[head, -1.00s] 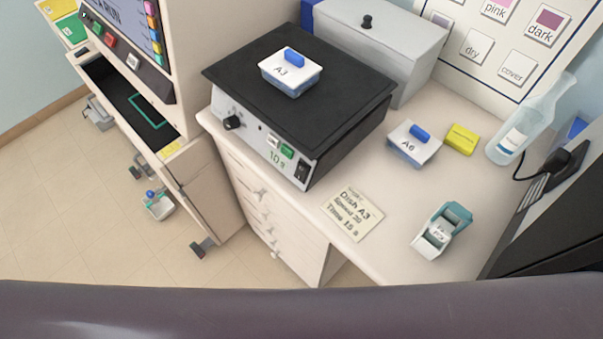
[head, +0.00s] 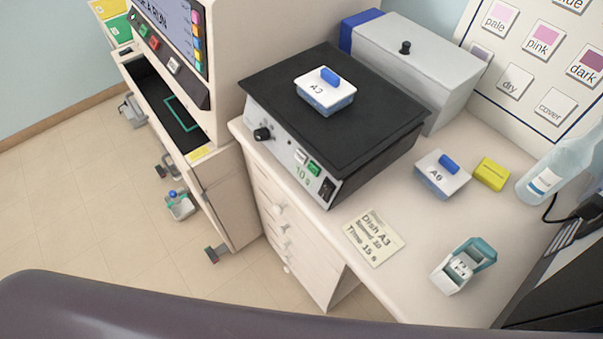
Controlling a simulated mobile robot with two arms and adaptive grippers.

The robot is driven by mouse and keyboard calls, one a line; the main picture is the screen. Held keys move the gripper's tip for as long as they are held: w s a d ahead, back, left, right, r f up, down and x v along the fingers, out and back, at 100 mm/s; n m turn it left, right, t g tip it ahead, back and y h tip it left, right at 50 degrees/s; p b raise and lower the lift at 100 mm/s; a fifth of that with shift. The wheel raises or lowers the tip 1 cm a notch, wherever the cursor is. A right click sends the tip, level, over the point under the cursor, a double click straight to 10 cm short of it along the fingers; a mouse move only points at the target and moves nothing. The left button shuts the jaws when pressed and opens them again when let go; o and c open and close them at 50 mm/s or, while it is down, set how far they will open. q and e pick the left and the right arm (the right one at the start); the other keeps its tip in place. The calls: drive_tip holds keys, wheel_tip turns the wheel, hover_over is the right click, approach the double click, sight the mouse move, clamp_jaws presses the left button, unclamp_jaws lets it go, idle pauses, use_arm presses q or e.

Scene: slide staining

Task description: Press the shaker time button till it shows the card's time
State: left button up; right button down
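The shaker (head: 375,150) stands on the counter with a black top plate and a grey front panel. The panel has a black knob (head: 262,134), a white button (head: 301,157), a green button (head: 314,168) and a black switch (head: 327,188). Green digits on the panel (head: 302,173) appear to read 10 s. Dish A3 (head: 325,94), with a blue-handled white lid, sits on the plate. The card (head: 374,238) lies on the counter in front and reads Dish A3, a speed line too blurred to be sure of, and Time 15 s. Neither gripper is in view.
Dish A6 (head: 442,175), a yellow block (head: 491,174), a clear bottle (head: 545,180) and a teal-and-white holder (head: 464,266) stand right of the shaker. A grey lidded box (head: 425,65) is behind it. A cabinet with a screen (head: 170,25) stands left, across a gap.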

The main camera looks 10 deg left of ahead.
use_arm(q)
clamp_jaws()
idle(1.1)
